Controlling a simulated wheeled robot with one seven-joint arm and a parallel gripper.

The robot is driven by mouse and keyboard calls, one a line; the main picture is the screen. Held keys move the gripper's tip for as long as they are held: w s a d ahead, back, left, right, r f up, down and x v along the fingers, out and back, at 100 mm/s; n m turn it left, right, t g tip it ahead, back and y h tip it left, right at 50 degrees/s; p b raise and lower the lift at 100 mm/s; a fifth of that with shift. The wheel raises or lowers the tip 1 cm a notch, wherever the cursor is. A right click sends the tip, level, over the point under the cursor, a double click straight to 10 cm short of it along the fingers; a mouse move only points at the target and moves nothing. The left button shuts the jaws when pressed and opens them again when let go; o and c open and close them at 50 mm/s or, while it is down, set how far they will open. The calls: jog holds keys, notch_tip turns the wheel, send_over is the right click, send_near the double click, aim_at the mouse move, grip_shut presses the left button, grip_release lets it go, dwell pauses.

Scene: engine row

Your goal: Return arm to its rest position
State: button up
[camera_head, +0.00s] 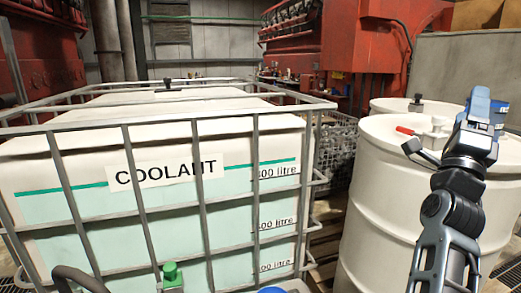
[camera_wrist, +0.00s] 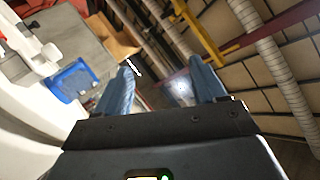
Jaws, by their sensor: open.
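My arm rises at the right of the head view, bent, in front of a white drum (camera_head: 385,215). My gripper (camera_head: 480,105) is at its top, held above the drum's lid. In the wrist view my gripper (camera_wrist: 163,78) has its two blue fingers spread apart with nothing between them.
A caged white coolant tank (camera_head: 230,215) fills the left and middle. Red engines (camera_head: 370,40) stand at the back.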

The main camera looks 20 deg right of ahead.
jog(key=s+a+f+n+t+y, duration=0.3)
jog(key=s+a+f+n+y, duration=0.3)
jog(key=a+f+n+y, duration=0.5)
jog(key=s+a+f+n+t+y, duration=0.45)
jog(key=s+f+n+y, duration=0.45)
jog(key=n, duration=0.7)
jog(key=s+a+f+n+g+y, duration=0.1)
jog(key=s+a+f, duration=0.4)
jog(key=s, duration=0.5)
jog(key=s+a+f+n+g, duration=0.2)
jog(key=s+a+f+g, duration=0.3)
jog(key=s+a, duration=0.5)
jog(key=shift+s+n+g+y, duration=0.4)
jog(key=shift+s+g, duration=0.05)
jog(key=shift+g, duration=0.3)
jog(key=shift+c, duration=0.3)
